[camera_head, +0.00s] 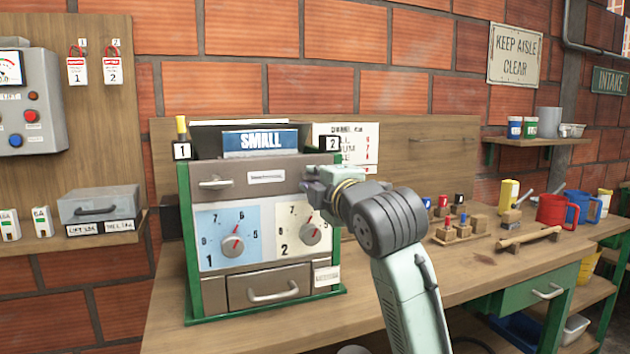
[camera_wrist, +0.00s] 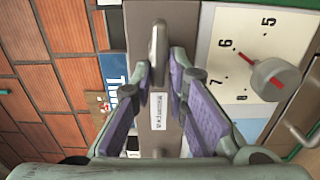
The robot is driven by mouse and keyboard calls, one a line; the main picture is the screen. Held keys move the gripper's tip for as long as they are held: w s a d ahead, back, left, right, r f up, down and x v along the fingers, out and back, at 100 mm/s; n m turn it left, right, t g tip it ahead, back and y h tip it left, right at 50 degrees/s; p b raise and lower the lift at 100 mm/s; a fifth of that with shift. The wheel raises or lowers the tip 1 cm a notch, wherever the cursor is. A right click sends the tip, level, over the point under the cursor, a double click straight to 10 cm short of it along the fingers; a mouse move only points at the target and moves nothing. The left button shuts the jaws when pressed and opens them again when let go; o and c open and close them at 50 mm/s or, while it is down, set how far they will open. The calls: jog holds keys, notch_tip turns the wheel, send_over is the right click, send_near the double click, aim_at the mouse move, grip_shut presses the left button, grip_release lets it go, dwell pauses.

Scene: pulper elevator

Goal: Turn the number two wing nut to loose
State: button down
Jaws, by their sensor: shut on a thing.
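The number two wing nut (camera_wrist: 157,45) is a grey metal piece on the brown top panel of the green-framed box. In the wrist view its long side runs along the panel, between my fingertips. My gripper (camera_wrist: 161,72) is shut on it with its purple-padded fingers, one on each side. In the head view my gripper (camera_head: 316,188) covers the right end of the panel and hides this wing nut. The black "2" tag (camera_head: 333,143) is above it. A matching wing nut (camera_head: 215,183) lies level at the panel's left end, under the "1" tag (camera_head: 182,151).
Below the panel are a blue dial plate (camera_head: 210,222) and a cream dial plate (camera_head: 290,215), whose knob (camera_head: 311,233) is close to my gripper. A drawer (camera_head: 268,287) is underneath. Small blocks (camera_head: 450,232) and mugs (camera_head: 556,211) stand on the bench to the right.

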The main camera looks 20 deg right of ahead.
jog(key=shift+d+r, duration=0.15)
jog(key=shift+r, duration=0.05)
jog(key=c, duration=1.7)
grip_release()
jog(key=shift+o, duration=0.7)
jog(key=shift+f, duration=0.1)
jog(key=shift+s, duration=0.15)
jog(key=s, duration=1.1)
jog(key=shift+s, duration=0.4)
jog(key=shift+d, duration=0.1)
